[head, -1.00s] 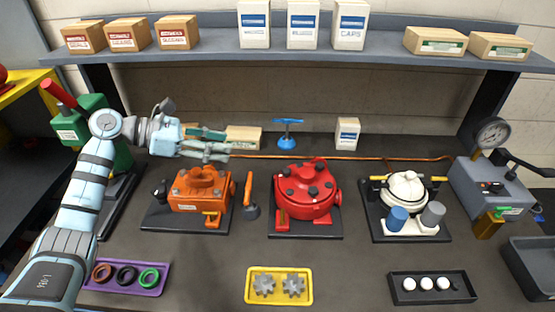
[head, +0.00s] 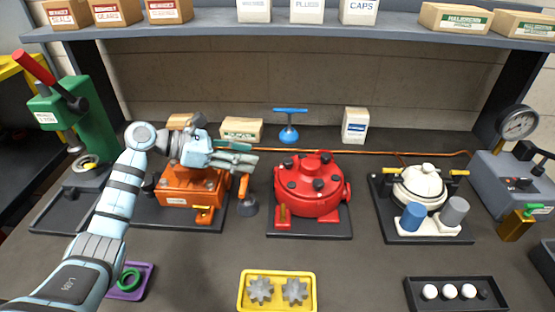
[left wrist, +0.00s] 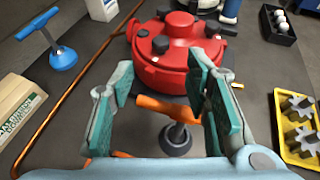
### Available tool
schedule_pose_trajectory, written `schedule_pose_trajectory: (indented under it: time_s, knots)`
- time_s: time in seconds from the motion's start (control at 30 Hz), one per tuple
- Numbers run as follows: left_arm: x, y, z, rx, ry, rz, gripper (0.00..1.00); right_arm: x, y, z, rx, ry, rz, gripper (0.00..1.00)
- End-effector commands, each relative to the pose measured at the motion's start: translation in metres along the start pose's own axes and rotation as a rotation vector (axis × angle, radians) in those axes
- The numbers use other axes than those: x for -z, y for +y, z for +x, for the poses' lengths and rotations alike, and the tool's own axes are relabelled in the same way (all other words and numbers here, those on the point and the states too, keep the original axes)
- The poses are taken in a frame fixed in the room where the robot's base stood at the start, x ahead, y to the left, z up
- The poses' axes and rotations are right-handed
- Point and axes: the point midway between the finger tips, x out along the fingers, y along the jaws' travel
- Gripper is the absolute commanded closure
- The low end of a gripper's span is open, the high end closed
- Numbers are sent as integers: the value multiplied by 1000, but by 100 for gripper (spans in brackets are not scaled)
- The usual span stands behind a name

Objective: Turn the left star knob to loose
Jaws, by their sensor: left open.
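The red round housing (head: 310,208) stands on a dark plate at mid-table, with several dark knobs on top. A dark knob (head: 291,185) is at its left front and another (head: 318,184) at its right front; I cannot tell which is the left star knob. In the left wrist view the housing (left wrist: 178,68) shows beyond the fingers, with dark knobs (left wrist: 160,44). My left gripper (head: 255,159) is open and empty, left of the housing and apart from it. Its spread fingers also show in the left wrist view (left wrist: 160,64). My right gripper is not in view.
An orange-handled tool (head: 243,187) on a dark round base stands below the left gripper. The orange motor (head: 178,197) is partly behind my arm. A blue T-handle (head: 289,134) stands at the back. A yellow gear tray (head: 277,308) lies in front.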

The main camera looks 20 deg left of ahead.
Motion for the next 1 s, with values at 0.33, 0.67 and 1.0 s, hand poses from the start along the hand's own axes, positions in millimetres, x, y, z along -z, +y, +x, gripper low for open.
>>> schedule_pose_trajectory:
  time_s: [0.33, 0.67, 1.0]
  knots:
    - [-2, -1, 85, 3, -2, 0, 57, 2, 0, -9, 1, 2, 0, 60]
    - [-1, -1, 94, 3, 1, 0, 57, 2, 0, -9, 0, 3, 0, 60]
    - [-1, -1, 94, 3, 0, 1, 100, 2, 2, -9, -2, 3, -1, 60]
